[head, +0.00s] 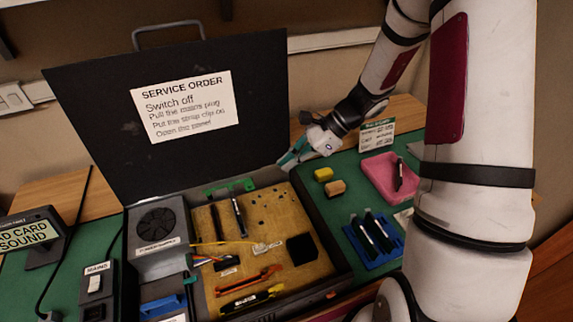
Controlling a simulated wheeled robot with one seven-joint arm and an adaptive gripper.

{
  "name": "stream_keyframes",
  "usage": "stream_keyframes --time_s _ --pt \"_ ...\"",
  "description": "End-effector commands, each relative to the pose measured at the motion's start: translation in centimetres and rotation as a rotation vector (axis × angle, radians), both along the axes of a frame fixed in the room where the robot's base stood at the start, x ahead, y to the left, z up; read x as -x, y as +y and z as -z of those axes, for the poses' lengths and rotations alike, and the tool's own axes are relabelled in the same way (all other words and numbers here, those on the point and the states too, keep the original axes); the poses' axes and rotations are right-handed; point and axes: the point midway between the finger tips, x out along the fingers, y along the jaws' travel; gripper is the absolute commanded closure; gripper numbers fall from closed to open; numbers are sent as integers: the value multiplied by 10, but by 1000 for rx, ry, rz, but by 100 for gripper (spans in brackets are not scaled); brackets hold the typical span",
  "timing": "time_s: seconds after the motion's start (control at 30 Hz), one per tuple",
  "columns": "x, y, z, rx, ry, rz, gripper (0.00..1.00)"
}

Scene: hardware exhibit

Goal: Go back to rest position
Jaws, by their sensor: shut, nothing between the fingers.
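My gripper (296,152) is in the head view at the back right corner of the open case (339,262), in front of the right edge of the raised lid (95,130). Its fingers are small and partly dark here, and they look shut with nothing visible in them. My white arm comes down from the upper right and reaches left to it. Whether the fingers touch the case is unclear. The case holds a tan board with cards, connectors and coloured cables, and a grey fan unit (157,226) at its left.
Right of the case are a yellow block (323,174), a tan block (335,188), a blue rack (370,262) with dark cards, a pink tray (377,168) and a small sign (377,135). A mains switch box (97,284) and a display (28,233) stand at left. My arm hides the table's right part.

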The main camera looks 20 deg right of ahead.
Motion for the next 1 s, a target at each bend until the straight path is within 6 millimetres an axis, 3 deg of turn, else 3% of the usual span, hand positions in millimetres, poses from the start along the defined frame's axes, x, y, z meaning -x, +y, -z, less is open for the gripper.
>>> stream_keyframes --time_s 0.57,0.77,1.0 --pt "1 0 -4 7 -7 -13 100" --pt "17 12 -42 99 -108 -173 100" --pt "62 29 -107 297 -307 -510 100"
